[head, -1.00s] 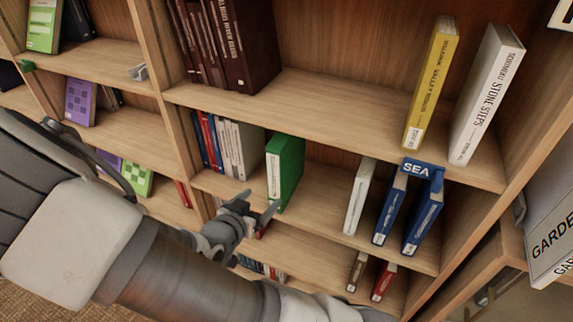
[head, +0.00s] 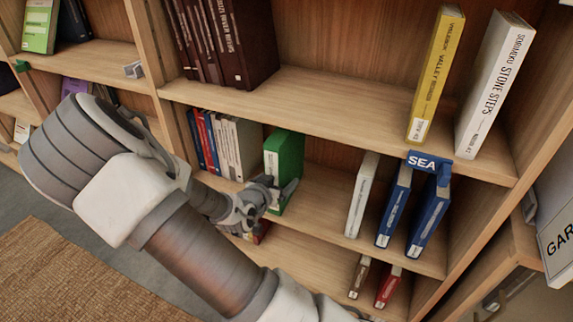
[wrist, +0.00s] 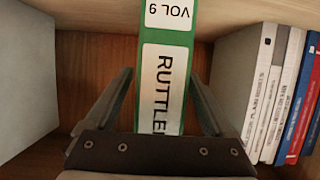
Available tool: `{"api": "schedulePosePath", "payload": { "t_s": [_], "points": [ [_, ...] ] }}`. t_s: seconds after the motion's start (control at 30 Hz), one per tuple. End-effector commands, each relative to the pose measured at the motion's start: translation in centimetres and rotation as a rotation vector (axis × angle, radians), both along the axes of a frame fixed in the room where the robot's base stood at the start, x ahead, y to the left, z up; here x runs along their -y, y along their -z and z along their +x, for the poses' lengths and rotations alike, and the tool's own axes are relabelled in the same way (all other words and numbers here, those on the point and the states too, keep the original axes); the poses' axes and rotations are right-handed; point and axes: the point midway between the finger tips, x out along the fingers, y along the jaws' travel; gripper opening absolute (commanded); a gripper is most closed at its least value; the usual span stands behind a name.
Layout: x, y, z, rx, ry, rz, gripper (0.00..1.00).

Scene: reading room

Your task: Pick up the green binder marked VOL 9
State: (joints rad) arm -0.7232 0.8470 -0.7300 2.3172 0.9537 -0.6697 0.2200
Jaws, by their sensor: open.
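The green binder (head: 290,158) stands upright on the middle shelf in the head view. In the wrist view the green binder (wrist: 168,72) shows its spine with white labels reading VOL 9 and RUTTLE, the rest hidden by my gripper body. My gripper (head: 283,189) is at the lower part of the binder's spine in the head view. In the wrist view my gripper (wrist: 164,88) is open, with one finger on each side of the spine and a visible gap on both sides. Nothing is held.
White, red and blue books (head: 223,145) stand left of the binder in the head view. A thick pale block (wrist: 28,80) is on the other side in the wrist view. A white book (head: 362,195) and blue books stand farther right. The shelf above (head: 320,110) overhangs the binder.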

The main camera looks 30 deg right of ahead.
Motion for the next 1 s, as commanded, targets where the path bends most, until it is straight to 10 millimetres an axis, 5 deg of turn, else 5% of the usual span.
{"api": "schedulePosePath", "payload": {
  "t_s": [0.2, 0.7, 1.0],
  "points": [
    [0.04, -0.02, 0.05, 0.000, 0.000, 0.000, 0.88],
    [0.00, -0.02, 0.04, 0.000, -0.001, 0.000, 0.00],
    [0.04, -0.16, 0.09, 0.004, 0.000, -0.001, 0.00]
  ]
}}
